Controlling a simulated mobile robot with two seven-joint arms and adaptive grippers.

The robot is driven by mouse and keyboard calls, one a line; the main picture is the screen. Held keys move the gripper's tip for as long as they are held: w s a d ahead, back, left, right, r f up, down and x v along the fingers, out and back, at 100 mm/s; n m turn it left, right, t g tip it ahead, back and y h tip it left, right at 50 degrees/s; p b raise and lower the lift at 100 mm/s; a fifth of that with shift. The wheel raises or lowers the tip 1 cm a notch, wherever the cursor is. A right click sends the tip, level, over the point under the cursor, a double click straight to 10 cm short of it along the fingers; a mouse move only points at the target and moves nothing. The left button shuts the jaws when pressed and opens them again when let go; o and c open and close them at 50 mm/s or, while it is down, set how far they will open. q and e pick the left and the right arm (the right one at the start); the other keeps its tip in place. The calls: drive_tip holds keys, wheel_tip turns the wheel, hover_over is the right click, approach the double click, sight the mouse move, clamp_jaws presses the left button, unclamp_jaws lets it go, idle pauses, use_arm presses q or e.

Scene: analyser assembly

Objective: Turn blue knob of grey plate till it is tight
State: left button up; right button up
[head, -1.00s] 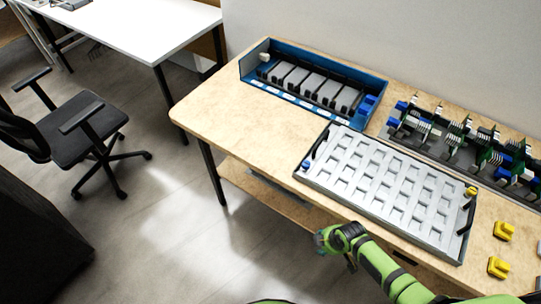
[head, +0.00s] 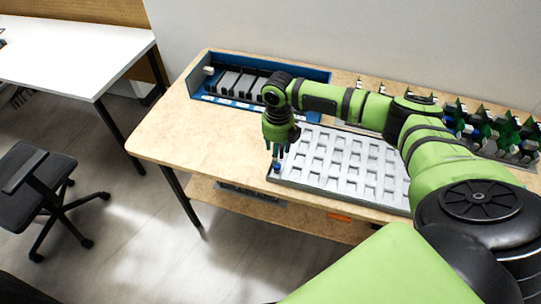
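The grey plate (head: 345,160), with rows of pale square recesses, lies on the wooden table near its front edge. The blue knob (head: 277,168) shows as a small blue spot at the plate's left front corner. My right gripper (head: 278,157) points straight down over that corner, its fingertips at or just above the knob. I cannot tell whether the fingers touch or grip it. The arm hides the plate's right part. My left gripper is not in view.
A blue bin (head: 205,80) with several grey-black modules stands behind, at the table's back left. Green circuit boards (head: 510,135) stand at the back right. The table's left part (head: 185,135) is bare. A white desk (head: 80,50) and a chair (head: 40,180) are at left.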

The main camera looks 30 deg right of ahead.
sight(277, 167)
drive_tip(key=shift+f, duration=0.3)
drive_tip(key=shift+d+f+p, duration=0.1)
drive_tip(key=shift+f+p, duration=0.65)
drive_tip(key=shift+f, duration=2.45)
clamp_jaws()
